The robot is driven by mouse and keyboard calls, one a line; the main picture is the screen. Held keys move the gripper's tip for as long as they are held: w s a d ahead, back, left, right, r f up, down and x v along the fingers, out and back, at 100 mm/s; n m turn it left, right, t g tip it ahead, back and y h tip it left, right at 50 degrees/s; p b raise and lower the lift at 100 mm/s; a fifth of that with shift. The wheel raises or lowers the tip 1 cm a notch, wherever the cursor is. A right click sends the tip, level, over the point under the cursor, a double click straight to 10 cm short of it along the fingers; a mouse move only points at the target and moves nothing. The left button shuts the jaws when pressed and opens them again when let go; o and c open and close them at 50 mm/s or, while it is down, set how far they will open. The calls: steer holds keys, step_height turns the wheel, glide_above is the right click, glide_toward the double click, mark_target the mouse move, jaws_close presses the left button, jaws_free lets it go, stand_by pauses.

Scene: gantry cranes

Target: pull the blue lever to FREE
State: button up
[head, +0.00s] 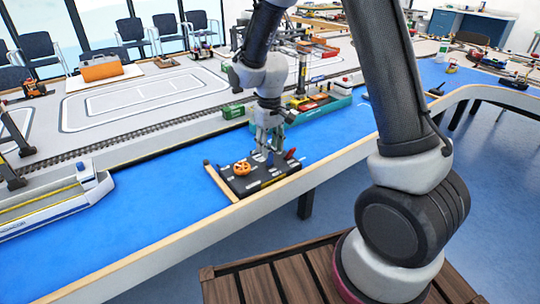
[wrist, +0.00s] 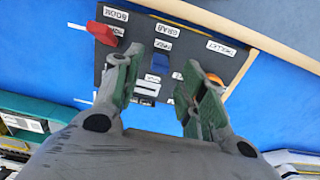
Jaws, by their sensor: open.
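The black control panel (head: 262,183) lies on the blue strip of the table; it also fills the top middle of the wrist view (wrist: 150,20). In the head view the lever is hidden by my gripper. My gripper (head: 268,146) points down over the panel, open, with its two green-padded fingers apart (wrist: 160,64) and nothing clamped between them.
A red lever (wrist: 101,32) stands left of my fingers, near a BOOM label. An orange handwheel (head: 241,168) sits on the panel, partly behind my right finger in the wrist view. A wooden strip (head: 221,184) borders the panel. A boat (head: 50,205) lies left; a teal barge (head: 322,107) is behind.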

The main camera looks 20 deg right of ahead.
mark_target(270, 155)
steer(key=shift+f, duration=2)
jaws_close()
steer(key=shift+s+d+t+y, duration=0.15)
steer(key=shift+s+t+y, duration=0.25)
steer(key=shift+t, duration=0.6)
steer(key=t, duration=0.1)
steer(key=s+t+y, duration=0.1)
steer(key=t, duration=0.1)
steer(key=shift+s+d+f, duration=0.15)
steer(key=shift+d+f, duration=0.05)
steer(key=shift+f, duration=0.1)
jaws_free()
steer(key=shift+t, duration=0.3)
